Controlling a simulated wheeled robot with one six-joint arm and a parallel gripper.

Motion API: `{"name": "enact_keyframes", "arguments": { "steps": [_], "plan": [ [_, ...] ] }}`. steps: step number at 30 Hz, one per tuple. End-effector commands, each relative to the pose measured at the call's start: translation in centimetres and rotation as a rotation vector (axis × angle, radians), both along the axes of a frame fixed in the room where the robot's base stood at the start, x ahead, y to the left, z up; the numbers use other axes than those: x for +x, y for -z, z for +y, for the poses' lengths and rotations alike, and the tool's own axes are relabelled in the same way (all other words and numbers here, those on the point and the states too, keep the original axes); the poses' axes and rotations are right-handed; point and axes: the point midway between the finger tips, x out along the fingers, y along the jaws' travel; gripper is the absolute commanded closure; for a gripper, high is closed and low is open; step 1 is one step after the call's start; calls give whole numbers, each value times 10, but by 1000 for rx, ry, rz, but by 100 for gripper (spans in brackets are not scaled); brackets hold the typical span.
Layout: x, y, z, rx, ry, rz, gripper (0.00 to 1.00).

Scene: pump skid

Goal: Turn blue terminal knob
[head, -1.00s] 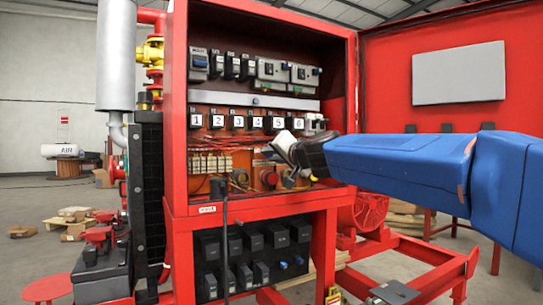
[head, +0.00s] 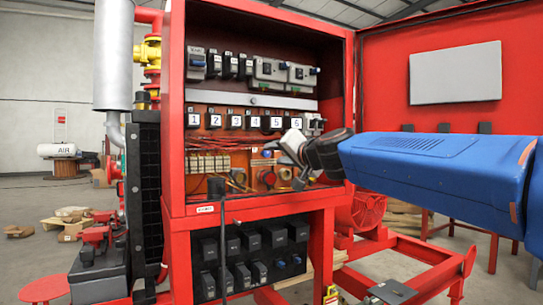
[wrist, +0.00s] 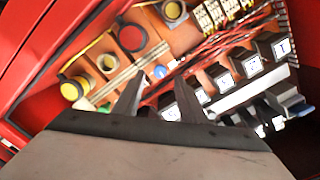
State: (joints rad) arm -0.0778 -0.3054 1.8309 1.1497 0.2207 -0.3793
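A small blue knob (wrist: 160,71) shows in the wrist view, on the orange back panel beside pale terminal strips. In the head view a small blue spot (head: 267,153), likely the same knob, lies just left of my gripper. My gripper (wrist: 158,82) is open, its two dark fingers apart and empty. The knob appears in the gap between the fingertips, beyond them; I cannot tell the exact distance. In the head view my gripper reaches into the red cabinet (head: 175,130) from the right, and its fingertips are hard to make out.
A red round button (wrist: 131,38) and yellow-ringed buttons (wrist: 72,90) sit near the knob. Numbered breakers (head: 233,122) line the row above, with red wires below them. The cabinet's open door (head: 385,70) stands right. Other blue knobs (head: 297,259) sit on the lower panel.

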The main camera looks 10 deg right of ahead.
Motion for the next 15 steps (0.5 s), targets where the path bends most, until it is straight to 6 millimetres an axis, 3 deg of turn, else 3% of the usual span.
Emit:
{"name": "enact_keyframes", "arguments": {
  "steps": [15],
  "plan": [
    [-87,-4,-25,-1,1,0,62]
  ]
}}
